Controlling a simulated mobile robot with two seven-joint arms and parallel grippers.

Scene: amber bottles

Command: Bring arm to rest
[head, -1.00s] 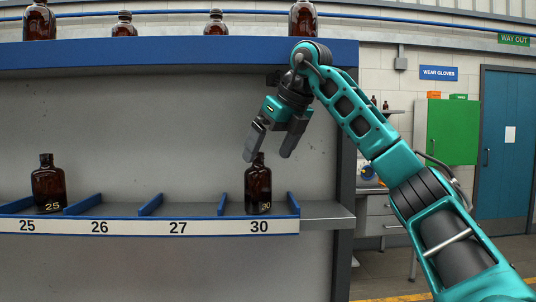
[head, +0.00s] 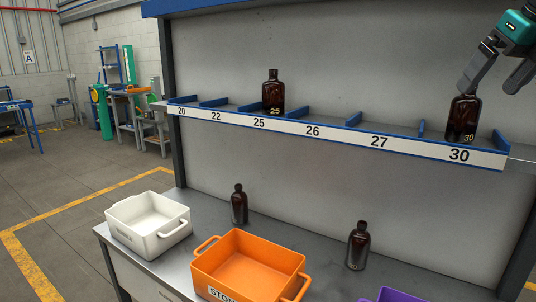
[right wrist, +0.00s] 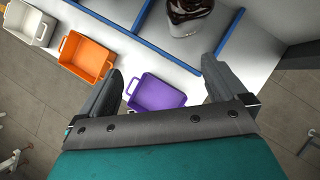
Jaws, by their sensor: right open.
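My right gripper (head: 497,76) is at the top right of the head view, open, its fingers just above and beside the neck of the amber bottle labelled 30 (head: 463,118). That bottle stands upright in the shelf slot marked 30. In the right wrist view the two fingers (right wrist: 165,88) are spread apart with nothing between them; part of the bottle (right wrist: 190,15) shows beyond them at the top. Whether a finger touches the bottle I cannot tell. My left gripper is not in view.
The shelf rail (head: 335,137) has blue dividers; bottle 25 (head: 273,93) stands in slot 25. On the bench below are a white crate (head: 150,238), an orange crate (head: 235,283), a purple crate (head: 392,296) and two amber bottles (head: 239,205), (head: 358,246). Floor at left is mostly clear.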

